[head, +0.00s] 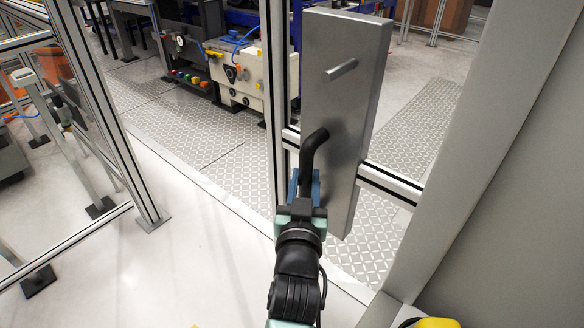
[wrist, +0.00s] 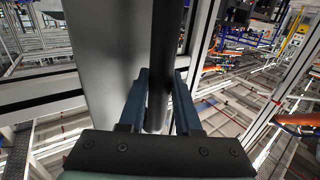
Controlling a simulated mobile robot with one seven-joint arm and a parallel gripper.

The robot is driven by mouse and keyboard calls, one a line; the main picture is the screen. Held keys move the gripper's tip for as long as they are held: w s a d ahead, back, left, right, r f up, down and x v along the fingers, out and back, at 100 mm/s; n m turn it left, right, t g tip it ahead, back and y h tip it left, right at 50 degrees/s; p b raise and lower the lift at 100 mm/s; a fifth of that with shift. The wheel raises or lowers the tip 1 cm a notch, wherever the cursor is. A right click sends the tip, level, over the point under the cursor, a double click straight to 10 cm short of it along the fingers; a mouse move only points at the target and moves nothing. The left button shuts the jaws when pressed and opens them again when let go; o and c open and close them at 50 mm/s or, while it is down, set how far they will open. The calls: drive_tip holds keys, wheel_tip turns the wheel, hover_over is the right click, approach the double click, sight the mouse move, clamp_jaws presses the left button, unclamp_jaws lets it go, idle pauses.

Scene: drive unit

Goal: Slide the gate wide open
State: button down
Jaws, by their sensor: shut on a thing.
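The gate shows in the head view as an aluminium frame (head: 278,85) carrying a tall grey metal plate (head: 345,110). A bent black handle (head: 313,148) and a short metal peg (head: 341,70) stick out from the plate. My gripper (head: 306,186) is shut on the lower part of the black handle. In the wrist view, the handle (wrist: 164,70) stands between the blue fingers of my gripper (wrist: 161,82), with the plate (wrist: 105,60) beside it. A gap is open between the gate's left edge and the fixed fence post (head: 115,130) at the left.
A broad grey post (head: 490,150) and wall stand close on the right. A yellow object (head: 435,322) is at the lower right. Beyond the gap are patterned floor plates (head: 205,140) and a machine with coloured buttons (head: 185,75). The pale floor at front left is clear.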

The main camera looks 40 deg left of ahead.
drive_tip(key=shift+s+d, duration=0.1)
drive_tip(key=shift+d, duration=1.2)
drive_tip(key=c, duration=0.6)
unclamp_jaws()
drive_tip(key=b+v, duration=0.2)
drive_tip(key=v, duration=1.1)
